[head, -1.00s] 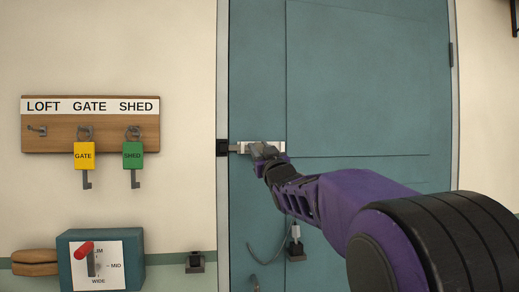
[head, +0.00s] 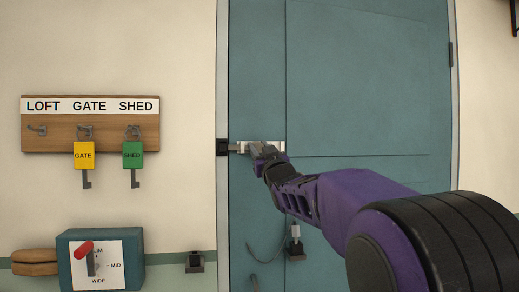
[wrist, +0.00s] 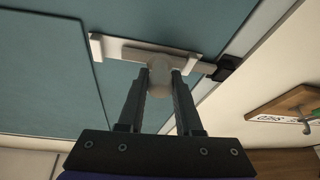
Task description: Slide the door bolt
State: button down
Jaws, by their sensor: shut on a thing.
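The door bolt is a pale metal slide on the teal door (head: 340,90). In the head view its plate (head: 280,146) shows partly behind my gripper (head: 258,151). Its rod (head: 236,147) points left to a dark keeper (head: 222,147) on the door frame. In the wrist view, the bolt plate (wrist: 130,52) and the keeper (wrist: 228,67) show, with the rod's end at or just inside the keeper; I cannot tell which. My gripper, also in the wrist view (wrist: 160,80), is shut on the bolt's rounded pale knob (wrist: 160,66).
A wooden key rack (head: 60,137) hangs left of the door with a yellow GATE key (head: 84,155) and a green SHED key (head: 133,155). Below it is a teal box (head: 75,245) with a red-handled lever. A cable (head: 262,258) hangs low on the door.

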jog(key=shift+s+a+b, duration=0.3)
jog(key=shift+a+b, duration=0.45)
jog(key=shift+a, duration=0.2)
jog(key=shift+a+r, duration=0.1)
jog(key=shift+a, duration=0.2)
jog(key=shift+s, duration=0.1)
jog(key=c, duration=0.6)
grip_release()
jog(key=shift+a, duration=0.15)
